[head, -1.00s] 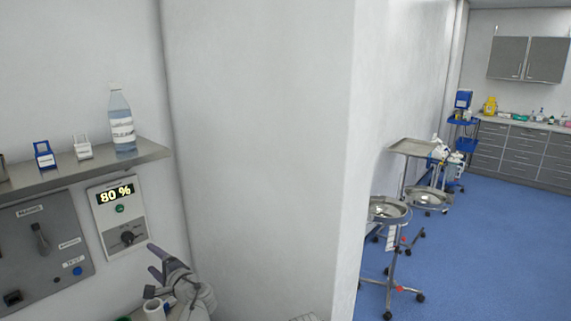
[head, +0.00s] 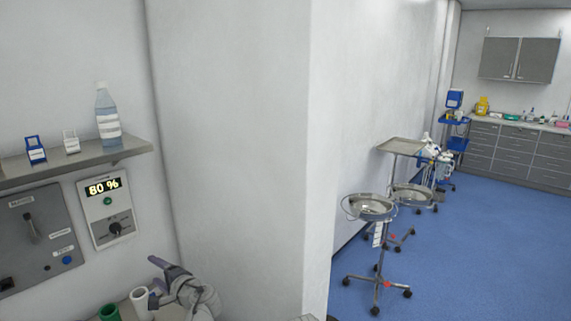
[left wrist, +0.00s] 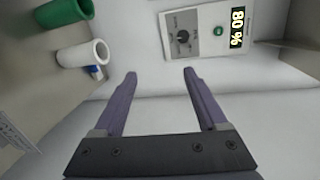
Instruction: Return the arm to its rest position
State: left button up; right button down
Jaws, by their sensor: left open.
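My left gripper (head: 156,281) is at the bottom left of the head view, in front of the white wall and below the dial panel (head: 106,208). In the left wrist view its two purple fingers (left wrist: 160,78) are spread apart with nothing between them. The panel, with a lit "80 %" display and a dial, also shows beyond the fingertips in the left wrist view (left wrist: 205,34). The gripper is apart from the panel. My right gripper is not in view.
A shelf (head: 128,149) holds a clear bottle (head: 107,116) and small blue and white items. A white cup (head: 142,303) and a green cup (head: 109,313) stand beside the gripper. A wall corner (head: 235,150) stands right of it. Wheeled stands (head: 372,208) are farther right.

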pick_arm(q)
jog(key=s+d+f+n+g+h, duration=0.1)
jog(key=s+d+f+g+h, duration=0.2)
jog(key=s+d+f, duration=0.3)
jog(key=s+d+f+n+g+h, duration=0.2)
jog(key=s+d+f, duration=0.4)
jog(key=d, duration=0.7)
jog(key=s+d+f+n+g+h, duration=0.1)
jog(key=s+d+f+g+h, duration=0.3)
jog(key=s+d, duration=0.5)
notch_tip(320, 180, down, 2)
jog(key=d+h, duration=0.1)
jog(key=h, duration=0.1)
jog(key=shift+s+n+g+h, duration=0.15)
jog(key=shift+n+g+h, duration=0.15)
jog(key=shift+n+g, duration=0.1)
jog(key=shift+d, duration=0.1)
